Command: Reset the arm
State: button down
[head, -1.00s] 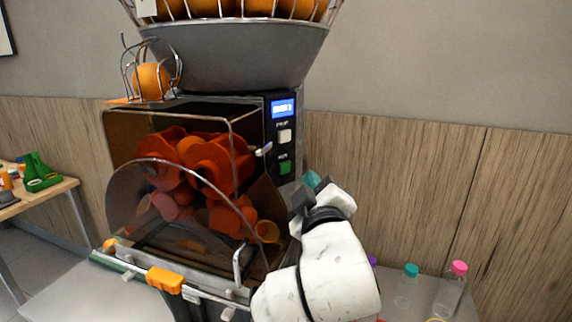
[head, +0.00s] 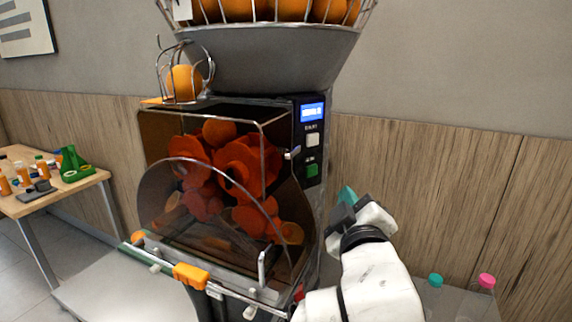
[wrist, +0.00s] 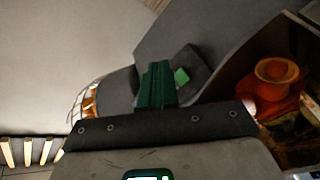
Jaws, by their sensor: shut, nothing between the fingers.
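My gripper (head: 347,194) is at the right side of the juicer (head: 313,225), near its front panel, with no object in it. Its green fingers are together in the wrist view (wrist: 155,84). My white arm reaches up from the bottom right of the head view. The juicer's control panel has a lit blue display (head: 312,112), a white button (head: 313,139) and a green button (head: 312,170). The gripper is below and right of these buttons and apart from them.
The clear front cover (head: 180,215) bulges forward, with orange pressing parts (head: 245,165) behind it. Bottles with teal (head: 435,280) and pink (head: 487,280) caps stand at the lower right. A wooden side table (head: 60,198) is at the left. Wall space right of the juicer is clear.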

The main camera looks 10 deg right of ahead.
jog(key=s+d+f+m+g, duration=0.1)
jog(key=s+d+f+g, duration=0.3)
jog(key=f, duration=0.5)
jog(key=s+d+f+m+g+y, duration=0.15)
jog(key=s+f, duration=0.35)
jog(key=f, duration=0.5)
jog(key=s+d+f+m+g, duration=0.2)
jog(key=s+f+g, duration=0.25)
jog(key=f, duration=0.45)
jog(key=s+f+m+g, duration=0.1)
jog(key=s+f+g, duration=0.1)
jog(key=s+f, duration=0.2)
jog(key=s+f+m+g+y, duration=0.1)
jog(key=s+f, duration=0.3)
jog(key=s, duration=0.7)
jog(key=s+f+m+g+y, duration=0.1)
jog(key=s+f+g, duration=0.3)
jog(key=s, duration=0.3)
jog(key=shift+s+a+f, duration=0.25)
jog(key=shift+s+f, duration=0.05)
jog(key=shift+f, duration=0.25)
jog(key=shift+y, duration=0.25)
dwell(0.4)
